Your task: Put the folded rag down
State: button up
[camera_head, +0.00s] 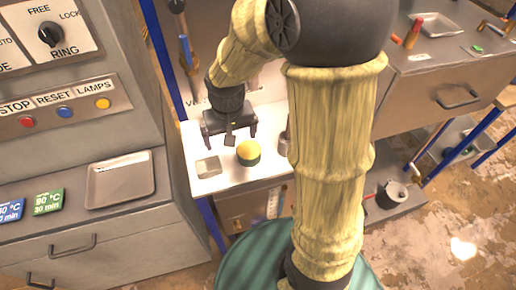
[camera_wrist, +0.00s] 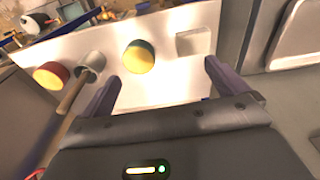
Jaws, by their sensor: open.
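A small pale grey folded square, which looks like the folded rag (camera_head: 208,166), lies flat on the white tabletop (camera_head: 190,135). It also shows in the wrist view (camera_wrist: 194,41), beyond the right fingertip and apart from it. My gripper (camera_head: 230,140) is above the tabletop, behind the rag in the head view. In the wrist view my gripper (camera_wrist: 162,74) has its two fingers spread wide with nothing between them.
A round yellow-and-green thing (camera_head: 248,153) stands close beside the rag. In the wrist view, a grey cup with a wooden handle (camera_wrist: 90,64) and a red-and-yellow round thing (camera_wrist: 50,75) stand farther left. A metal tray (camera_head: 121,180) lies on the left cabinet.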

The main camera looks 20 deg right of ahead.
jog(key=s+d+t, duration=0.1)
jog(key=s+d, duration=0.5)
jog(key=s, duration=0.1)
jog(key=shift+s, duration=0.15)
jog(key=shift+r+p, duration=0.4)
jog(key=shift+p, duration=0.05)
dwell(0.8)
